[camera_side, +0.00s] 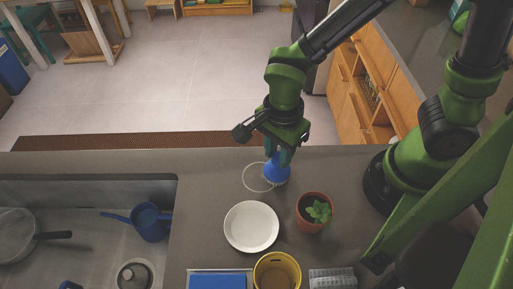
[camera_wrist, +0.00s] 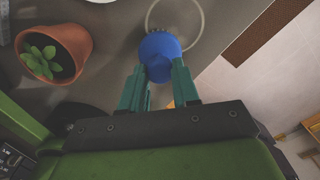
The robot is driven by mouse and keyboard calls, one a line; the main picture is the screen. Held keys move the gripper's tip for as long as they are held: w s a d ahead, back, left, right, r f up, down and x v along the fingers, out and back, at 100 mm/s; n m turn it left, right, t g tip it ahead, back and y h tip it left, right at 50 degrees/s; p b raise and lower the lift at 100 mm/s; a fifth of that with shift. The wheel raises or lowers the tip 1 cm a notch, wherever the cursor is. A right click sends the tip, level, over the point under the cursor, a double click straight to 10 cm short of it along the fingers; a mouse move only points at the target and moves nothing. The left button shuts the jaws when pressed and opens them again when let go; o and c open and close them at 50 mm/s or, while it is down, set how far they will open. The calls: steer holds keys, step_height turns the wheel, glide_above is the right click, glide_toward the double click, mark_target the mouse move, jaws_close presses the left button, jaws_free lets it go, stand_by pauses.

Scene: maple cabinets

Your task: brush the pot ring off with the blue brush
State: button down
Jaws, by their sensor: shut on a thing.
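The blue brush (camera_side: 276,172) is held in my gripper (camera_side: 278,158), down at the grey counter. In the wrist view the round blue brush (camera_wrist: 159,52) sits between the green fingers of my gripper (camera_wrist: 160,85), which are shut on it. The pot ring (camera_side: 256,177) is a thin pale circle on the counter. The brush is over the ring's right side in the side view, and it hides part of the ring. In the wrist view the pot ring (camera_wrist: 203,25) shows above and right of the brush. I cannot tell whether the bristles touch the counter.
A white plate (camera_side: 251,227) and a potted plant (camera_side: 311,222) stand close in front of the ring. A yellow pot (camera_side: 277,272), a blue sponge or cloth (camera_side: 217,281) and a grey rack (camera_side: 332,279) lie nearer. A sink (camera_side: 95,254) with a blue dipper (camera_side: 150,222) is at left.

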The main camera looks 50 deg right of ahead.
steer(key=shift+w+a+f, duration=0.1)
steer(key=shift+w+a, duration=2.5)
steer(key=shift+a, duration=0.1)
steer(key=shift+s+d, duration=1.4)
steer(key=shift+d, duration=0.1)
steer(key=shift+s+d, duration=1.25)
steer(key=shift+r, duration=3.1)
steer(key=shift+r, duration=1.5)
